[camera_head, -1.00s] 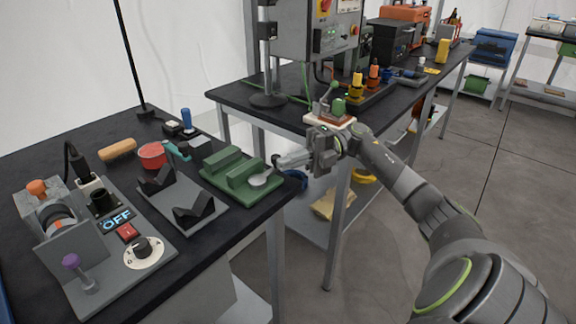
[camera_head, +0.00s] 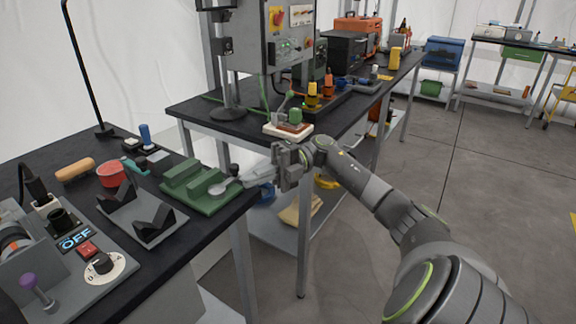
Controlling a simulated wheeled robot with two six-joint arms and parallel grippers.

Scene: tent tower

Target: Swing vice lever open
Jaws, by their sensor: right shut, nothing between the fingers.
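The green vice (camera_head: 190,186) sits near the right edge of the left table, with two raised green jaw blocks. A pale silver lever part (camera_head: 219,189) lies at its right end, and a small dark knob (camera_head: 234,170) stands beside it. My right gripper (camera_head: 247,181) reaches in from the right, its fingers shut and empty. Its tips are close to the lever end; I cannot tell whether they touch. The left gripper is not in view.
A second table (camera_head: 200,113) stands behind my right arm.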

